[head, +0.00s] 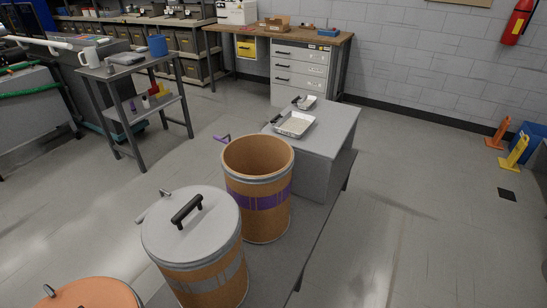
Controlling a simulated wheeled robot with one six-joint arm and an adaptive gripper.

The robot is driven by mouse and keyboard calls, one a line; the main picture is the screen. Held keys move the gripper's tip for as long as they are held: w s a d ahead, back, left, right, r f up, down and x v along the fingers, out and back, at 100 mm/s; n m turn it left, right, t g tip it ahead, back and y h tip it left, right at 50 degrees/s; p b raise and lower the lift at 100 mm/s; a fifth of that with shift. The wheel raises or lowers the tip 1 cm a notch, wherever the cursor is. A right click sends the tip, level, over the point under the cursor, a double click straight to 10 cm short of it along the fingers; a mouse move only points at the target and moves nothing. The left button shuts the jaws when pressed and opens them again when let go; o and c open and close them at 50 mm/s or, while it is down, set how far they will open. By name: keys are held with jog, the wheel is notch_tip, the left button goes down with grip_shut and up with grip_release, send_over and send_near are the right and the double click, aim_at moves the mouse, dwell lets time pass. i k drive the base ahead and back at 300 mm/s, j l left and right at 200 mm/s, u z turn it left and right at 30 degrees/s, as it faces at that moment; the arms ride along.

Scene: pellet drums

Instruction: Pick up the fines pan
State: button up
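Two shallow metal pans lie on top of a grey block at the end of the drum row. The larger pan (295,123) is nearer, with pale material in it and a dark handle at its left corner. The smaller pan (306,102) lies just behind it, also with a dark handle at its left. I cannot tell from their looks which one is the fines pan. Both rest flat and nothing touches them from above. My gripper is not in the head view.
An open brown drum (257,160) with a purple band stands before the grey block (335,130). A grey-lidded drum (190,225) and an orange-topped drum (90,294) stand nearer. A grey cart (125,70) is at left. The floor at right (430,200) is clear.

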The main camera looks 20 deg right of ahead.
aim_at(294, 124)
jog(key=i+l+u, duration=0.1)
jog(key=u, duration=0.25)
jog(key=l+u, duration=0.15)
jog(key=u, duration=0.2)
jog(key=i+l+u, duration=0.15)
jog(key=l, duration=0.3)
jog(key=i+l+u, duration=0.15)
jog(key=l, duration=0.25)
jog(key=i+l+u, duration=0.15)
jog(key=l, duration=0.3)
jog(key=l+u, duration=0.15)
jog(key=l, duration=0.35)
jog(key=i+l, duration=0.1)
jog(key=l, duration=0.65)
jog(key=i+l, duration=0.15)
jog(key=l, duration=0.55)
jog(key=i+l+u, duration=0.1)
jog(key=l, duration=0.65)
jog(key=i+l, duration=0.1)
jog(key=l, duration=0.65)
